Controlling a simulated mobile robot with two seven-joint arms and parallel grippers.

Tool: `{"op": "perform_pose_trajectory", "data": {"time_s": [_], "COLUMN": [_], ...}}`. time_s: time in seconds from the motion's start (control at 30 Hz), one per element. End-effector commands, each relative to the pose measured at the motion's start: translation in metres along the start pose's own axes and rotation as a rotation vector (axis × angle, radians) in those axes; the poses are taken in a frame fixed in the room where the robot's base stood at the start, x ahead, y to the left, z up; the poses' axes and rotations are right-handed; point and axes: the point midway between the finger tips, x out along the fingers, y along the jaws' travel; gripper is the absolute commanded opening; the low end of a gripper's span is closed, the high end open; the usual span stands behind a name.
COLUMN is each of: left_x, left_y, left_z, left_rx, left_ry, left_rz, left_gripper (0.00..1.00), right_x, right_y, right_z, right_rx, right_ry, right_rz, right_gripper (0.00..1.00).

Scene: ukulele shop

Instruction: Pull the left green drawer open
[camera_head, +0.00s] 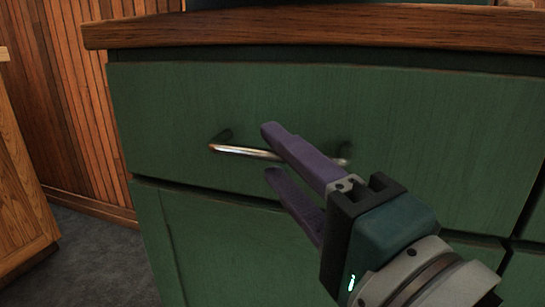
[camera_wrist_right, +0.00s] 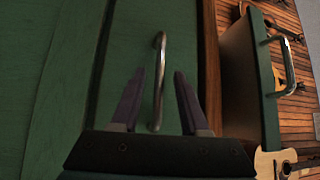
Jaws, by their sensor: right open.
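The green drawer (camera_head: 190,100) fills the middle of the head view, its front flush with the cabinet, so it looks shut. Its horizontal silver bar handle (camera_head: 245,150) is partly hidden behind my right gripper (camera_head: 270,150). The gripper is open, with one purple finger above the bar and one below. In the right wrist view the handle (camera_wrist_right: 160,80) runs between the two spread fingers of the gripper (camera_wrist_right: 159,73). Whether a finger touches the bar cannot be told. My left gripper is not in view.
A brown wooden countertop (camera_head: 300,28) overhangs the drawer. Green fronts continue below and at right. A wooden cabinet (camera_head: 20,180) stands at left, with grey floor (camera_head: 95,255) between. The wrist view shows another green panel with a metal handle (camera_wrist_right: 288,65) and a ukulele (camera_wrist_right: 272,163).

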Motion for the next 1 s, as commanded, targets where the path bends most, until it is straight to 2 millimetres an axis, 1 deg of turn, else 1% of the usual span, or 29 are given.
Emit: {"op": "perform_pose_trajectory", "data": {"time_s": [0.03,0.17,0.47,0.87,1.0], "left_x": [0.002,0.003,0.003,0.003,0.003], "left_y": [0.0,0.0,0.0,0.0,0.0], "left_z": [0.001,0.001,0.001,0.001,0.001], "left_rx": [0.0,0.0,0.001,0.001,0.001], "left_ry": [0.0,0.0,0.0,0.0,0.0], "left_rz": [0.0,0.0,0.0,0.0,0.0], "left_gripper": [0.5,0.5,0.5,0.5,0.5], "right_x": [0.007,0.018,0.021,0.021,0.021], "right_y": [0.001,0.001,0.001,0.001,0.001], "right_z": [-0.001,0.0,0.0,0.0,0.0], "right_rx": [0.001,-0.001,-0.002,-0.002,-0.002], "right_ry": [0.002,0.001,-0.001,-0.001,-0.001], "right_rz": [-0.001,0.0,0.002,0.002,0.002], "right_gripper": [0.45,0.45,0.45,0.01,0.0]}}
